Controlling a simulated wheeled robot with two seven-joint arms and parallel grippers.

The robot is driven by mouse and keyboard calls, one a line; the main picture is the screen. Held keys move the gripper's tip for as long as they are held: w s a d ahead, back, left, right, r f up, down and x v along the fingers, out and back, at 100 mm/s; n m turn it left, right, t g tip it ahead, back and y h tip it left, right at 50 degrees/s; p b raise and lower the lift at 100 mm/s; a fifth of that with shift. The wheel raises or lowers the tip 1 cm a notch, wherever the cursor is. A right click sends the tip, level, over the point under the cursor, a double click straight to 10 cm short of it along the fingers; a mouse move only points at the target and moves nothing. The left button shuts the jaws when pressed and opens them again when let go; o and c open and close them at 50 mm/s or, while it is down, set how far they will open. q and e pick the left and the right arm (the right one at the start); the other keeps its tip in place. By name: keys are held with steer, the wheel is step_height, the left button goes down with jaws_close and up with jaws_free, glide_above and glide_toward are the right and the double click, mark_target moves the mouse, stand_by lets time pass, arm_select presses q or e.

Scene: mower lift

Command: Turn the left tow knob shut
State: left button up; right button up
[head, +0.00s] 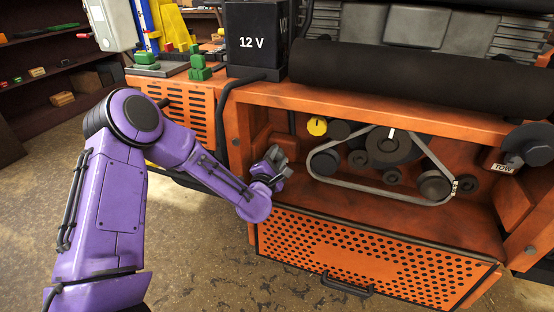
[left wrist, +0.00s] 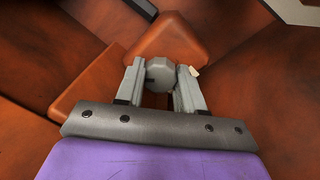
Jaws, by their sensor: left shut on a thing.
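The left tow knob (left wrist: 168,72) shows in the left wrist view as a grey, many-sided knob in front of an orange block. My left gripper (left wrist: 160,82) is shut on it, with one finger on each side. A dark mark shows at the knob's left edge, and a small pale patch lies by the right fingertip. In the head view my left gripper (head: 275,162) is at the left side of the open orange bay, and it largely hides the knob. My right gripper is not in view.
The bay of the orange machine (head: 375,106) holds a belt (head: 345,183) around dark pulleys and a yellow knob (head: 317,126). A "TOW" label (head: 503,168) is at the right. A perforated orange panel (head: 370,262) hangs open below. A 12 V battery (head: 252,42) stands above.

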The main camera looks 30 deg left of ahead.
arm_select(q)
steer(key=m, duration=0.4)
steer(key=shift+m+h, duration=0.3)
steer(key=shift+m, duration=0.1)
steer(key=shift+f+m+t+h, duration=0.1)
steer(key=shift+m+t+h, duration=0.2)
steer(key=shift+m, duration=1.8)
steer(key=shift+s, duration=0.1)
steer(key=o, duration=0.8)
steer(key=shift+c, duration=0.2)
